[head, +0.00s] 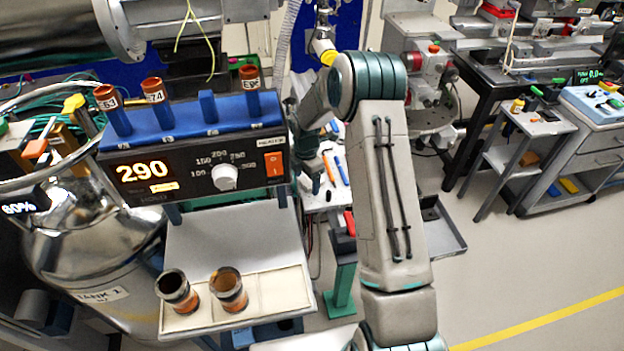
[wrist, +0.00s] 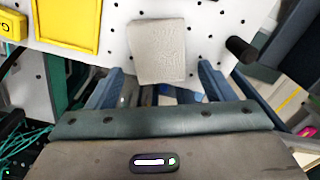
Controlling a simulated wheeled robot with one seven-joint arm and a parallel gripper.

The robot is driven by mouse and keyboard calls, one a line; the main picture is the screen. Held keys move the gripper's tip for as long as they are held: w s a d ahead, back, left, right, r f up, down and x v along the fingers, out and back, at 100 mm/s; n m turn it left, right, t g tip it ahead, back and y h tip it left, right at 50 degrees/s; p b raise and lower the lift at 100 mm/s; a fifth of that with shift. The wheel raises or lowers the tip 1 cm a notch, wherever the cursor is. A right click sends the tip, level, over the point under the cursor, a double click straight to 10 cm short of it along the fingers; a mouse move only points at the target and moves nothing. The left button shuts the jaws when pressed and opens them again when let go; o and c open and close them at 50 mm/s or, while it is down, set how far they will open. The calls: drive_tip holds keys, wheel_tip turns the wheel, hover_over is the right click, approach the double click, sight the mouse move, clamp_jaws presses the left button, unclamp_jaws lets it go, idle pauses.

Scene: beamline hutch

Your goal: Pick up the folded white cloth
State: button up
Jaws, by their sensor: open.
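The folded white cloth (wrist: 158,50) is a small off-white, textured square near the top middle of the wrist view. It lies flat on a white board with holes (wrist: 205,30). My gripper (wrist: 161,70) is open, with its two blue-grey fingers spread on the left and right of the cloth's near edge in the picture. Nothing is between the fingers, and I see no contact with the cloth. How high the fingertips are above the board is hard to tell. In the head view I cannot make out the cloth or the fingers; my arm and the heater unit block that area.
In the wrist view a yellow tray (wrist: 67,22) lies left of the cloth and a black cylinder (wrist: 241,49) stands to its right. In the head view a heater unit (head: 190,165) reading 290 and two brown vials (head: 228,290) stand near my arm. Open floor (head: 520,250) is at right.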

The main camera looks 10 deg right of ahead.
drive_tip(key=shift+f, duration=0.3)
drive_tip(key=c, duration=1.1)
drive_tip(key=shift+r, duration=0.1)
drive_tip(key=shift+r, duration=0.45)
drive_tip(key=r, duration=0.1)
drive_tip(key=r+b, duration=0.1)
drive_tip(key=d+r+b, duration=0.1)
drive_tip(key=shift+s+d+r, duration=0.1)
drive_tip(key=shift+s+r, duration=0.15)
drive_tip(key=shift+r, duration=0.05)
drive_tip(key=s+d+r, duration=0.1)
drive_tip(key=d+r, duration=0.1)
drive_tip(key=d, duration=0.1)
drive_tip(key=s+d+r+b, duration=0.1)
drive_tip(key=s+d+r, duration=0.1)
drive_tip(key=d, duration=0.1)
drive_tip(key=s+d+r+b, duration=0.1)
drive_tip(key=s+d+r, duration=0.1)
drive_tip(key=d, duration=0.1)
drive_tip(key=shift+s+r, duration=0.15)
drive_tip(key=shift+r, duration=0.05)
drive_tip(key=o, duration=0.5)
drive_tip(key=c, duration=0.4)
